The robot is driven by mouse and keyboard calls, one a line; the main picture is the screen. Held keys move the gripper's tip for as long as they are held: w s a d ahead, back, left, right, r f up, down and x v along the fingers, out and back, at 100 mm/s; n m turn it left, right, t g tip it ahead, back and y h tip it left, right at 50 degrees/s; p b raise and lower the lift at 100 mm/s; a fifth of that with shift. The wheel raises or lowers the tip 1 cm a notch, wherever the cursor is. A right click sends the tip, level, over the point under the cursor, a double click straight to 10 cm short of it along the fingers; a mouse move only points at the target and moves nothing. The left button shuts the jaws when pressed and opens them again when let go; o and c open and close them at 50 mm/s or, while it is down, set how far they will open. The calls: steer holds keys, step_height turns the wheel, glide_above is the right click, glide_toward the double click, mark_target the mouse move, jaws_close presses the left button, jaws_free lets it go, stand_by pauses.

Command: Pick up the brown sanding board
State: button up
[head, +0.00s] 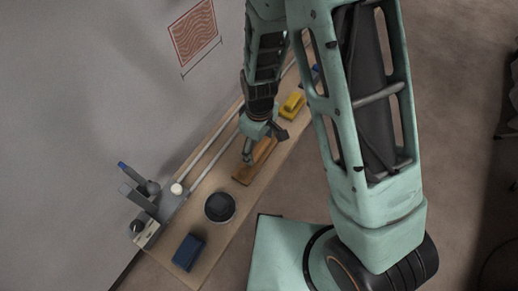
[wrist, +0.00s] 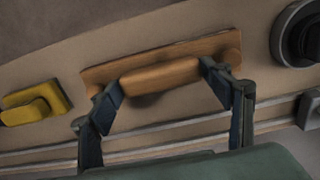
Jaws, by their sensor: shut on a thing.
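The brown sanding board (head: 257,163) is a long wooden board with a raised wooden handle, on the narrow bench below the wall in the head view. In the wrist view the board (wrist: 205,45) spans the upper middle, its handle (wrist: 160,77) towards me. My gripper (wrist: 160,80) has one finger at each end of the handle and is shut on it. In the head view my gripper (head: 262,148) is over the board and hides part of it. I cannot tell whether the board is clear of the bench top.
A yellow sanding block (head: 291,105) lies beyond the board on the bench (head: 224,248). A round dark container (head: 219,207) and a blue block (head: 188,252) stand on the near side. Pale rails (head: 215,152) run along the wall side. A grey tool fixture (head: 150,215) stands at the near left.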

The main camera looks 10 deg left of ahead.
mark_target(259, 147)
steer(key=shift+r, duration=0.2)
steer(key=shift+r+p, duration=0.6)
step_height(259, 147, up, 2)
steer(key=shift+r+p, duration=0.1)
steer(key=shift+p, duration=0.75)
steer(key=s+d+r+p, duration=0.1)
steer(key=s+r+p, duration=0.8)
steer(key=s, duration=0.3)
steer(key=shift+p, duration=0.55)
steer(key=p, duration=0.3)
steer(key=shift+s+r, duration=0.2)
steer(key=shift+s, duration=0.15)
steer(key=s+p, duration=0.1)
steer(key=p, duration=0.3)
steer(key=shift+s+d, duration=0.1)
steer(key=shift+d, duration=0.05)
